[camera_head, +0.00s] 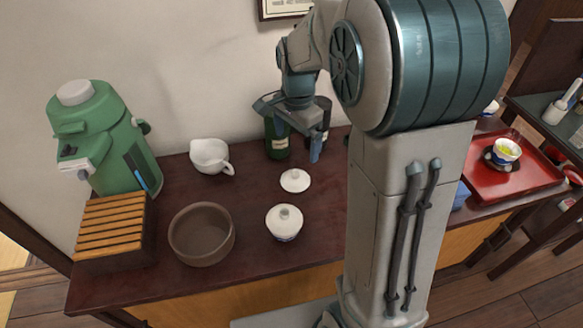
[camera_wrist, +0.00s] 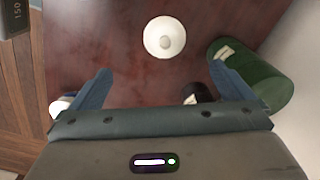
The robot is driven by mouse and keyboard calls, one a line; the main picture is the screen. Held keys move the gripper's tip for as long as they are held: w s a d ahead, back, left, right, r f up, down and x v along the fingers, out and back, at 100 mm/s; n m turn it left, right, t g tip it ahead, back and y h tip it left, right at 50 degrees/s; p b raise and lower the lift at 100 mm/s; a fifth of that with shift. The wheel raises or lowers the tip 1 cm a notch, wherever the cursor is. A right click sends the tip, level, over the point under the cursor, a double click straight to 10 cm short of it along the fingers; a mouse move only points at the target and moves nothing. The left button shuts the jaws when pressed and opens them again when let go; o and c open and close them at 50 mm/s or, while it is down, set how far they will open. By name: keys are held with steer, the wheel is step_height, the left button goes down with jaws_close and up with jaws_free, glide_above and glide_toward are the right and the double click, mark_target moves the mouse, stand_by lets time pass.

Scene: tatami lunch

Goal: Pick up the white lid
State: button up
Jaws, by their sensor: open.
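A white round lid (camera_head: 295,180) with a small knob lies on the dark table in front of the bottles. In the wrist view, a white round lid with a central knob (camera_wrist: 164,37) shows beyond my fingertips, roughly centred between them. My gripper (camera_head: 292,127) is open and empty, above and behind the loose lid in the head view. In the wrist view both fingers of my gripper (camera_wrist: 160,72) are spread apart, touching nothing that I can see.
A green bottle (camera_head: 277,142) stands close to my gripper; it shows right of the right finger in the wrist view (camera_wrist: 262,85). A white pitcher (camera_head: 210,156), brown bowl (camera_head: 201,236), green dispenser (camera_head: 95,140) and slatted wooden box (camera_head: 110,228) stand left. A red tray (camera_head: 490,187) lies right.

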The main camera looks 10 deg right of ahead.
mark_target(295, 173)
steer(key=shift+m, duration=0.5)
steer(key=f, duration=0.4)
steer(key=w+f+b, duration=0.1)
steer(key=f, duration=0.4)
steer(key=f+b, duration=0.1)
steer(key=f, duration=0.4)
steer(key=shift+w+d+f, duration=0.1)
steer(key=shift+w+f, duration=0.05)
steer(key=shift+f, duration=0.05)
steer(key=shift+c, duration=0.3)
steer(key=c, duration=1)
